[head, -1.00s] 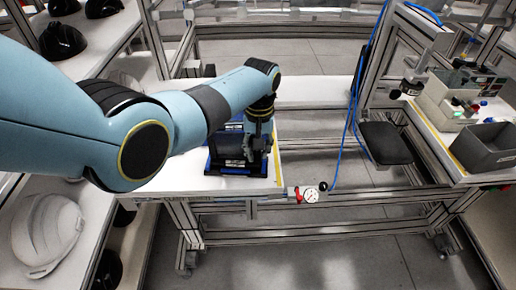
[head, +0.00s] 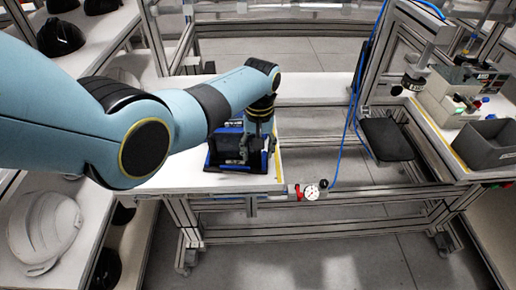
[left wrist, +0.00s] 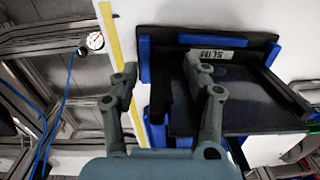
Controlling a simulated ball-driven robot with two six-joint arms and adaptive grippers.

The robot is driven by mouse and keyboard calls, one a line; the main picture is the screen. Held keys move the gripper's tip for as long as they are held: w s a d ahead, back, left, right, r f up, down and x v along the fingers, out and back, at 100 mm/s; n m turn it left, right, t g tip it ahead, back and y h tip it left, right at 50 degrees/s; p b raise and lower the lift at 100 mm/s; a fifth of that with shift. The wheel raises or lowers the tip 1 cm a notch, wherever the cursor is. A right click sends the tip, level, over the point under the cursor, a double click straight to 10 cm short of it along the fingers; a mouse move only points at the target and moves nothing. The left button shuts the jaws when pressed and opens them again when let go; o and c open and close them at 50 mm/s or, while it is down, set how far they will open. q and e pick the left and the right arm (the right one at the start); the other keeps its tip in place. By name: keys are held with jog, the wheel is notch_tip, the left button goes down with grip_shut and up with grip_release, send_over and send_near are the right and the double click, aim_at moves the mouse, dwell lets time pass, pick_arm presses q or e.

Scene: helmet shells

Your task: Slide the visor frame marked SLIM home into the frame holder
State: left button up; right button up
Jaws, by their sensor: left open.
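The black visor frame (left wrist: 260,47) with a white SLIM label lies at the holder, its labelled bar at the top of the left wrist view. The frame holder (left wrist: 145,60) has blue guides and a dark plate; in the head view it (head: 265,163) sits at the white table's near right corner. My left gripper (left wrist: 160,68) is open. One finger is over the white table and the other overlaps the black frame in view; contact cannot be told. In the head view my left gripper (head: 258,138) partly hides frame and holder. My right gripper is not in view.
A yellow strip (left wrist: 111,45) marks the table edge beside the holder. A gauge (head: 312,192) and blue hose are near that edge. Helmet shells (head: 45,228) sit on shelves at left. A grey bin (head: 485,147) stands on the right bench.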

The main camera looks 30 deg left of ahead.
pick_arm(q)
notch_tip(320, 180, up, 12)
jog(key=shift+d, duration=0.1)
dwell(0.4)
dwell(0.4)
